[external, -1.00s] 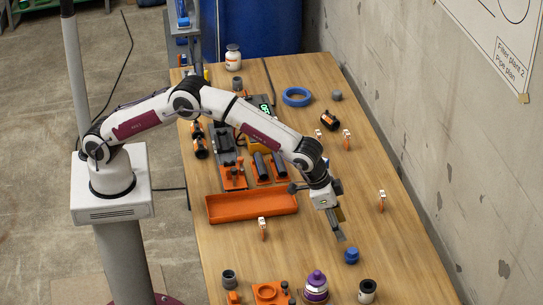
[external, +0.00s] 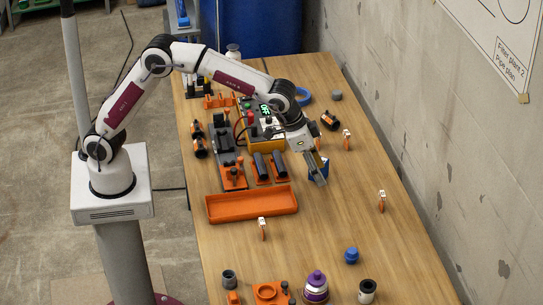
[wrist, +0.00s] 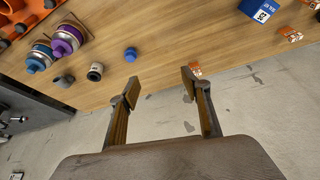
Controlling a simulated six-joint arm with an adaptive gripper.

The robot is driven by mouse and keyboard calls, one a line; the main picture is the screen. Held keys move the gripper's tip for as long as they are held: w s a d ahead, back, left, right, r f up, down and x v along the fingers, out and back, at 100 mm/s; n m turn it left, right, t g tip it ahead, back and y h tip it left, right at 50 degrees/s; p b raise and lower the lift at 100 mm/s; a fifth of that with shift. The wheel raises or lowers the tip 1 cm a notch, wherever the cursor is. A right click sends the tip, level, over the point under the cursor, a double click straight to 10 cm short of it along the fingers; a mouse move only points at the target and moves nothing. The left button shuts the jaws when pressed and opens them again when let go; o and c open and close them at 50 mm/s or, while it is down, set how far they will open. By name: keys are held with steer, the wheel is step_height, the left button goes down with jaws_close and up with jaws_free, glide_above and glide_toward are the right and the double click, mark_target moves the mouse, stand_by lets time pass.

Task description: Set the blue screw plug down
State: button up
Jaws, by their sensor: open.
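The blue screw plug (external: 351,255) sits on the wooden table near the front right. It also shows in the wrist view (wrist: 131,54), resting on the wood with nothing touching it. My gripper (external: 320,181) is raised above the table, well behind the plug in the external view. In the wrist view my gripper (wrist: 160,84) has its two fingers spread wide with nothing between them.
An orange tray (external: 252,215) lies left of my gripper. A purple-topped container (external: 315,288) and a dark-topped white cylinder (external: 367,291) stand near the plug. An orange-and-white tag (external: 381,201) stands at the right. Table wood around the plug is clear.

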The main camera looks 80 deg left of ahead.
steer(key=s+a+r+n, duration=0.1)
steer(key=s+a+r, duration=0.4)
steer(key=s+a, duration=0.4)
steer(key=s+a+r, duration=0.6)
steer(key=s+a, duration=0.2)
steer(key=a, duration=0.1)
steer(key=s+a+f, duration=0.2)
steer(key=s+a, duration=0.2)
steer(key=s, duration=0.6)
steer(key=s+a+f+n+t+y, duration=0.1)
steer(key=s+a+f, duration=0.2)
steer(key=s, duration=0.8)
steer(key=shift+s+a, duration=0.15)
steer(key=shift+a, duration=0.5)
